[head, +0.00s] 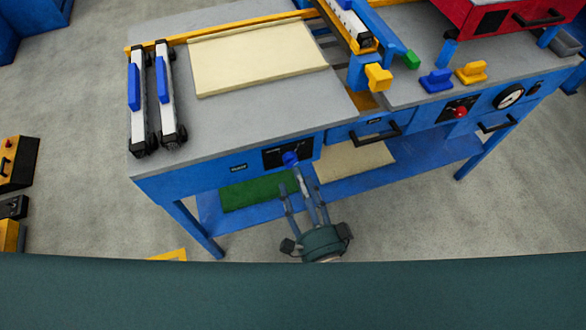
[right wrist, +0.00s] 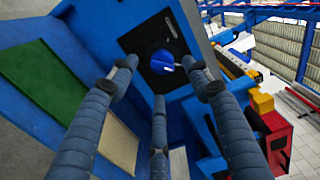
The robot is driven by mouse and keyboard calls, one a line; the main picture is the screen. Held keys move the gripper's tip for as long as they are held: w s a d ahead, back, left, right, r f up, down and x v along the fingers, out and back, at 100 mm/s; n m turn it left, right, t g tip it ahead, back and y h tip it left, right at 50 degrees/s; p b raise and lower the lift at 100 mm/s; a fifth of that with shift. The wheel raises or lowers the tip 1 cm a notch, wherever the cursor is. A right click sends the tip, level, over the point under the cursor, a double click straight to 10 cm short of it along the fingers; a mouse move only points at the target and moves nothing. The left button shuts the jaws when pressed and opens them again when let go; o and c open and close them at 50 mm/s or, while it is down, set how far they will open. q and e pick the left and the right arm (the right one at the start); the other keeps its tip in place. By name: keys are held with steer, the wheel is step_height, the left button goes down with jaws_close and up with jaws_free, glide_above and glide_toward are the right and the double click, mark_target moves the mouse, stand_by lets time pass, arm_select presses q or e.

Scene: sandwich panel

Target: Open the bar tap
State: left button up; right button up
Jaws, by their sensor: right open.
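The tap shows as a round blue knob (head: 290,158) on a black plate on the front face of the blue workbench. In the right wrist view the blue knob (right wrist: 162,62) sits near the middle of its black plate. My right gripper (head: 304,187) is in front of the bench, its fingers pointing at the knob. In the right wrist view its open fingers (right wrist: 161,72) stand to either side of the knob, with a third finger below. I cannot tell whether any finger touches the knob. My left gripper is not in view.
The bench's grey top (head: 225,125) carries a cream panel (head: 255,58) and two white-and-blue bars (head: 152,95). A drawer handle (head: 375,133) sticks out right of the tap. Below, a green sheet (head: 255,193) lies on the blue shelf. A gauge (head: 509,96) is farther right.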

steer(key=v, duration=0.6)
steer(key=shift+s, duration=0.2)
steer(key=s+d+f+n+g+h, duration=0.1)
steer(key=s+d+f+n+g, duration=0.2)
steer(key=f, duration=0.7)
steer(key=s+d+f+n+g, duration=0.15)
steer(key=f+n, duration=0.25)
steer(key=f, duration=0.6)
steer(key=s+d+f+n+g+h, duration=0.15)
steer(key=d+f+n+g, duration=0.25)
steer(key=f, duration=0.6)
steer(key=s+d+f+n+g+h, duration=0.1)
steer(key=s+d+f+n+g, duration=0.1)
steer(key=s+d+f, duration=0.2)
steer(key=s+d+f+n+g+h, duration=0.1)
steer(key=s+d+f+n+g, duration=0.1)
steer(key=s+f, duration=0.4)
steer(key=s+d+f+n+g+h, duration=0.1)
steer(key=s+d+f, duration=0.4)
steer(key=s, duration=0.6)
steer(key=n+g, duration=0.1)
steer(key=g, duration=0.1)
steer(key=shift+s+d+f+g, duration=0.2)
steer(key=shift+d+f+g, duration=0.05)
steer(key=shift+d+g, duration=0.1)
